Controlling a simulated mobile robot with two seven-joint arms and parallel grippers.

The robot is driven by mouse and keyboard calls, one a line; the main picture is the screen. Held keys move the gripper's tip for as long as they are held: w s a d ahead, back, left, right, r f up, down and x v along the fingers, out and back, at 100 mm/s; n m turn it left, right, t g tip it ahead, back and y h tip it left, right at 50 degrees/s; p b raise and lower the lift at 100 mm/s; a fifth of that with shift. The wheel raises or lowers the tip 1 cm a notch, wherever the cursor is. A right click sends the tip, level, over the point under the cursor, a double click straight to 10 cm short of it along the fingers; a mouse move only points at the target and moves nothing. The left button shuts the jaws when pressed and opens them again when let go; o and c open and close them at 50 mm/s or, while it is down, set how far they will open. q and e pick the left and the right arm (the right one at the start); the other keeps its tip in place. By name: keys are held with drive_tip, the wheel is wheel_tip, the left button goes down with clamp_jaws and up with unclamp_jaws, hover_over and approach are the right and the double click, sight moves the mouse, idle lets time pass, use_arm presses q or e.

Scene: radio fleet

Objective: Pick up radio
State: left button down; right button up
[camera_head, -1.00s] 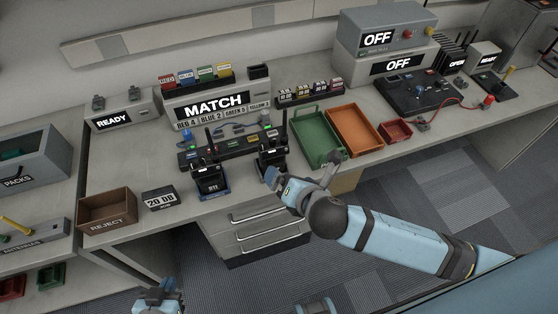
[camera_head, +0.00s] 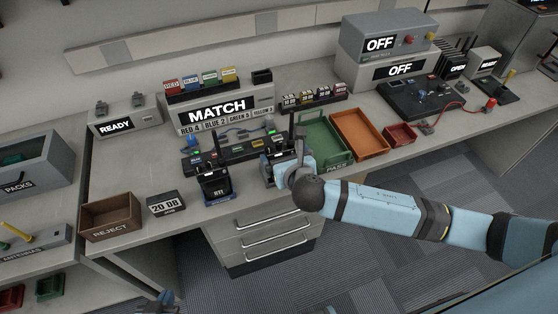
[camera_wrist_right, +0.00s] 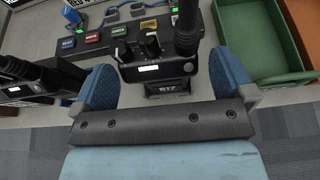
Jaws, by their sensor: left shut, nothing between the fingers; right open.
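The left radio (camera_head: 214,186) is labelled R11 and also shows in the wrist view (camera_wrist_right: 40,80). The right radio (camera_head: 271,158) is partly hidden by my right gripper (camera_head: 284,172) in the head view. In the wrist view the open blue fingers of my right gripper (camera_wrist_right: 162,66) sit on either side of this radio (camera_wrist_right: 155,70), with visible gaps and no grip. My left gripper (camera_head: 163,302) is shut and empty at the bottom edge, low in front of the bench.
A green PASS tray (camera_head: 338,158), an orange tray (camera_head: 380,148) and a small red tray (camera_head: 412,136) lie to the right. A brown REJECT box (camera_head: 107,228) and a 20 DB block (camera_head: 165,205) are left. A MATCH display (camera_head: 250,112) stands behind.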

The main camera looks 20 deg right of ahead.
sight(282, 155)
drive_tip(key=x, duration=0.4)
drive_tip(key=shift+w+a+f, duration=0.15)
drive_tip(key=shift+f, duration=0.15)
drive_tip(key=c, duration=0.9)
drive_tip(key=shift+r, duration=0.1)
drive_tip(key=shift+c, duration=0.3)
drive_tip(key=shift+r, duration=0.1)
